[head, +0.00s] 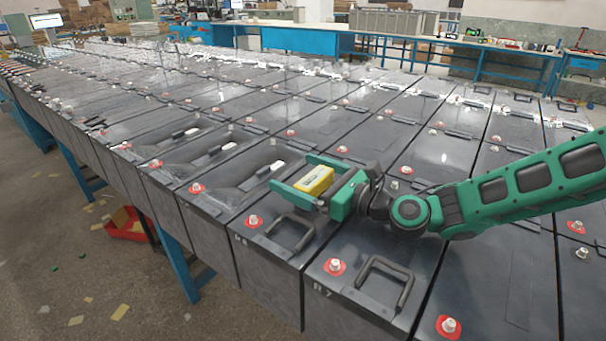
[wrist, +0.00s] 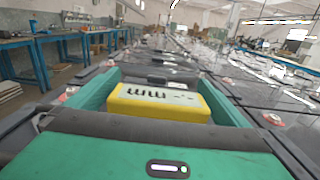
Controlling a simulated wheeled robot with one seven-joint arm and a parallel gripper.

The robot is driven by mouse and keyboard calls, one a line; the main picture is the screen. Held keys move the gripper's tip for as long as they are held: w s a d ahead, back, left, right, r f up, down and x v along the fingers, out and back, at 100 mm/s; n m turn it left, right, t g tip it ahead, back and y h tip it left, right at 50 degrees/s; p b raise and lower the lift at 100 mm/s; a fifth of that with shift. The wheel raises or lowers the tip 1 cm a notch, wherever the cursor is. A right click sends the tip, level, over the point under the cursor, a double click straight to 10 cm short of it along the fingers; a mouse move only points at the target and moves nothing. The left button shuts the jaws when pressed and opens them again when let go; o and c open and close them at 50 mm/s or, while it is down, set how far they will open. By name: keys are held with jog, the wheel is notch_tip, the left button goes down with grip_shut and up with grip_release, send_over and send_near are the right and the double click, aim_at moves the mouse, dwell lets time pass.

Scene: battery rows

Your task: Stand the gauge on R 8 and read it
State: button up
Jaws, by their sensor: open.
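The gauge (head: 315,181) is a small yellow box with a pale face. It sits between the two green fingers of my gripper (head: 291,170), which is open. In the wrist view the gauge (wrist: 160,103) lies between the fingers, with a gap visible on its right side. Dark marks show on its face, but I cannot read them. I cannot tell whether it rests on a battery top or what its underside touches. A battery labelled R 7 (head: 345,262) is at the front. I can make out no R 8 label; the battery right of R 7 (head: 478,270) has no legible label.
Dark batteries with red-ringed terminals and raised handles (head: 385,278) stand in tight rows on a blue-legged bench (head: 180,262). A red bin (head: 130,226) and scraps lie on the floor at left. Blue workbenches (head: 310,42) stand behind.

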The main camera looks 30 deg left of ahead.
jog(key=d, duration=0.8)
jog(key=s+d, duration=0.1)
jog(key=d, duration=0.3)
jog(key=shift+r, duration=0.1)
jog(key=shift+w, duration=0.1)
